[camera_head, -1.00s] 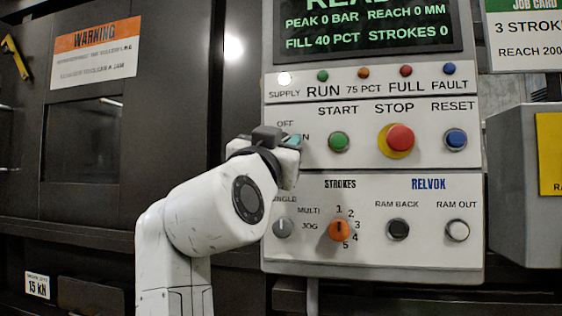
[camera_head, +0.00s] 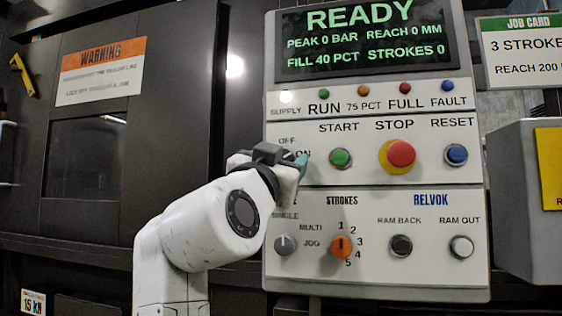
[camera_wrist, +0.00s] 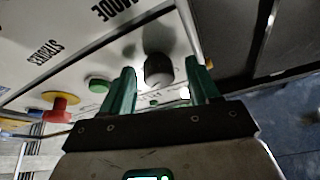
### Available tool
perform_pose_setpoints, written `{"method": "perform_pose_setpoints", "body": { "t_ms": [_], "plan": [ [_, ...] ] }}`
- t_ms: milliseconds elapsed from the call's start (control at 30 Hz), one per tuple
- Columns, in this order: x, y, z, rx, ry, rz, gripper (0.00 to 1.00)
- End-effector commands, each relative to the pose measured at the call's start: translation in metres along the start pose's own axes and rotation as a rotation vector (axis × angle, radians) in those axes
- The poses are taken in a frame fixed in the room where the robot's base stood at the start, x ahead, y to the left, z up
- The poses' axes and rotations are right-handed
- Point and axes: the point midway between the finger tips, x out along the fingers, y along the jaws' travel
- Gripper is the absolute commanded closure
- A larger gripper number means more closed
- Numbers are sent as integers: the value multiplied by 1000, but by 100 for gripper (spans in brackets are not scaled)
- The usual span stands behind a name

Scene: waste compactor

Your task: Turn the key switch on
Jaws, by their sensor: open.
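The key switch (camera_wrist: 158,70) shows in the wrist view as a dark, round knob standing out from the grey panel. My gripper (camera_wrist: 160,67) is open, with one green finger on each side of the knob in that picture. I cannot tell whether the fingers touch it. The switch's position cannot be read.
Close by are the green start button (camera_head: 340,158), red stop button (camera_head: 401,153) and blue reset button (camera_head: 456,154). Below are the grey mode knob (camera_head: 285,244) and orange strokes knob (camera_head: 341,246). The display (camera_head: 365,35) reads READY. A grey box (camera_head: 515,200) stands at right.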

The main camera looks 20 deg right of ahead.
Motion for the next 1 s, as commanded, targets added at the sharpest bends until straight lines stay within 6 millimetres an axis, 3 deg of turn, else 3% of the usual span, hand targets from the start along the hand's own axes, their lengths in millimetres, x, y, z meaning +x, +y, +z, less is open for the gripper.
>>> {"method": "perform_pose_setpoints", "body": {
  "t_ms": [267,733,1000],
  "plan": [
    [-5,0,0,0,2,0,39],
    [-85,0,1,1,0,-2,39],
    [-107,0,1,0,0,0,39]
  ]
}}
